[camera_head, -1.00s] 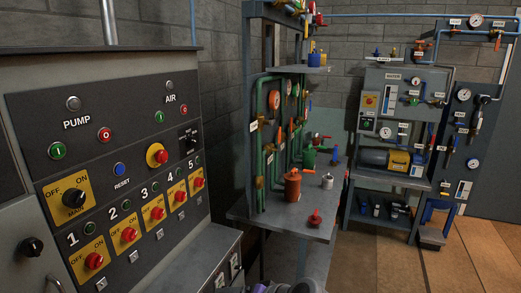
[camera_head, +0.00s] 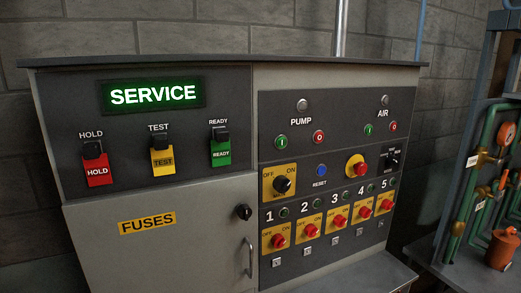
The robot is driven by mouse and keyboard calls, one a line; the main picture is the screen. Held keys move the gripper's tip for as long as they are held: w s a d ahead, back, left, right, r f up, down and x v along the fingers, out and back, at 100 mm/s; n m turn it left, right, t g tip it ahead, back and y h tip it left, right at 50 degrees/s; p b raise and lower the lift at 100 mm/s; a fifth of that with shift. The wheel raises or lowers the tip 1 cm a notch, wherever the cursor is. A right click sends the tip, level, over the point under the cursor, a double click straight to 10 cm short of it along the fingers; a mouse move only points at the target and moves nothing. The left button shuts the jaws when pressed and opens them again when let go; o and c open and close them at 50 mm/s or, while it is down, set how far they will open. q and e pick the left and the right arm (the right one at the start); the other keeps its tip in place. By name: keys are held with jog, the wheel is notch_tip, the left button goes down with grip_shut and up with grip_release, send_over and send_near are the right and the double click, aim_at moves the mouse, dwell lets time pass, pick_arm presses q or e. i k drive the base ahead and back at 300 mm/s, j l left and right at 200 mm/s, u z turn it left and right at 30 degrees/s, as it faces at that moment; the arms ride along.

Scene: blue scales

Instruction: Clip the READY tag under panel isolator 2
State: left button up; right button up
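The green READY tag (camera_head: 221,152) hangs from a black clip (camera_head: 220,134) under the READY label, at the upper left part of the control panel (camera_head: 330,102). Panel isolator 2 (camera_head: 309,230) is a red knob on a yellow plate below the number 2. A small grey square clip (camera_head: 308,256) sits just under it, with no tag on it. Neither of my grippers shows in this view.
A red HOLD tag (camera_head: 97,172) and a yellow TEST tag (camera_head: 162,161) hang left of the READY tag. Isolators 1, 3, 4 and 5 flank isolator 2. A fuse door handle (camera_head: 249,257) sticks out below. A pipe rack (camera_head: 490,160) stands at the right.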

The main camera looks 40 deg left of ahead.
aim_at(220, 155)
jog(key=j+u, duration=0.15)
jog(key=u, duration=1.6)
